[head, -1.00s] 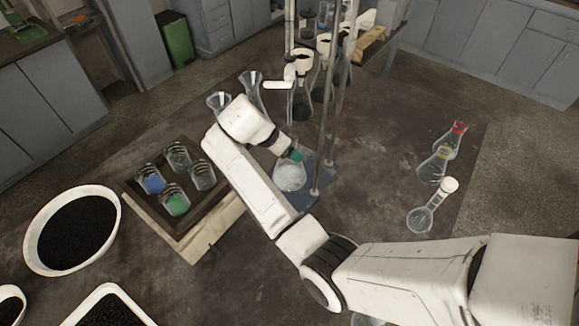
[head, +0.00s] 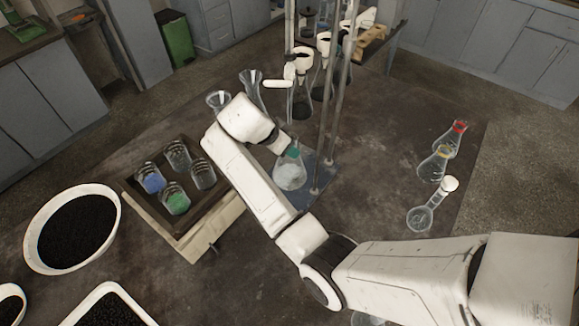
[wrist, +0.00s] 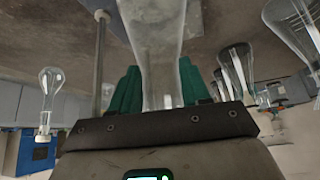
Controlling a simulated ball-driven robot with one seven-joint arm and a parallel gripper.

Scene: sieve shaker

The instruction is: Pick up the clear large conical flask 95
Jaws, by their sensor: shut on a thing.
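The clear large conical flask (head: 290,174) shows in the head view just beyond my forearm, over or on the blue base plate of a metal stand. I cannot tell whether its bottom touches the plate. In the wrist view the flask (wrist: 155,35) rises between the teal fingers of my gripper (wrist: 157,80), glass clear and looking empty. My gripper (head: 289,152) is shut on its narrow upper part. The wrist and forearm hide some of the space to the left of the flask in the head view.
Metal stand rods (head: 329,120) rise close to the right of the flask. Two glass vessels (head: 251,82) stand behind my wrist. A wooden tray (head: 195,224) of jars lies to the left.

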